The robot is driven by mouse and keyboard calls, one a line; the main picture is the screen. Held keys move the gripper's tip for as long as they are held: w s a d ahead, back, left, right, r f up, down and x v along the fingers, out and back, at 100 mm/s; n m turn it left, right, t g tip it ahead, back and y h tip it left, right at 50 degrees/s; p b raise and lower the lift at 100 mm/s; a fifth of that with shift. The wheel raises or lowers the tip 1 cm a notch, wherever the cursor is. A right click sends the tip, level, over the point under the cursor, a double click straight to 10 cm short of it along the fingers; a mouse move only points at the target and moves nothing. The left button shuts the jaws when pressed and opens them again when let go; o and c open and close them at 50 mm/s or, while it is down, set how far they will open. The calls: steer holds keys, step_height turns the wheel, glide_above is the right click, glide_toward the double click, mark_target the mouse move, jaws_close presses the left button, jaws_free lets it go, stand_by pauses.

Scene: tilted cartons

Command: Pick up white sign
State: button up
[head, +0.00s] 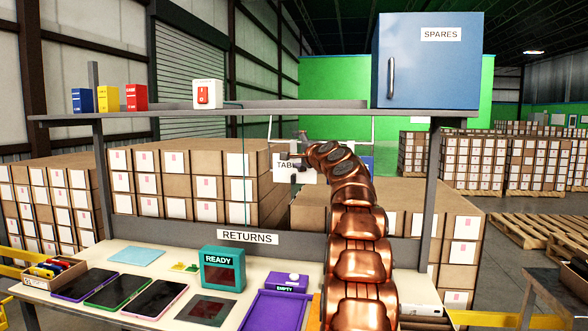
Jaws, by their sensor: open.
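A white sign (283,174) with black letters starting "TAB" hangs under the upper shelf, near the middle of the head view. My copper arm covers its right part, so the rest of its text is hidden. My gripper (293,150) is at the end of the arm, in front of the sign's upper edge in the picture. It is small and grey, and its jaws are open. I see nothing held in it. I cannot tell whether it touches the sign.
The shelf (175,113) carries small boxes, a white switch box (207,94) and a blue SPARES cabinet (430,60). The workbench (85,314) below holds tablets, a teal READY box (222,269) and a purple tray (272,312). Stacked cartons (190,180) stand behind.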

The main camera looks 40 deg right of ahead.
steer(key=shift+w, duration=0.2)
steer(key=c, duration=1.7)
